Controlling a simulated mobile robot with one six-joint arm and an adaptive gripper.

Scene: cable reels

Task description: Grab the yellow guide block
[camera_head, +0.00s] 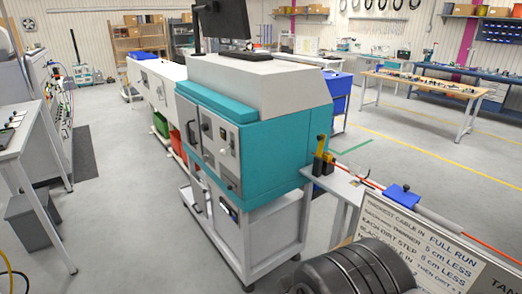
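The yellow guide block (320,146) stands upright at the far left end of a narrow light bench, close to the right side of the teal and white machine. It looks small, with dark parts around its lower half, and its exact shape is hard to make out. A red-orange cable (372,182) runs from beside it along the bench toward the lower right. My gripper is not in view, so I cannot see whether it is open or shut.
The teal and white machine (268,140) fills the middle. A blue block (402,195) sits on the cable line. A printed sign (430,243) and a dark ribbed rounded object (352,270) occupy the lower right. Open grey floor (420,150) lies beyond the bench.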

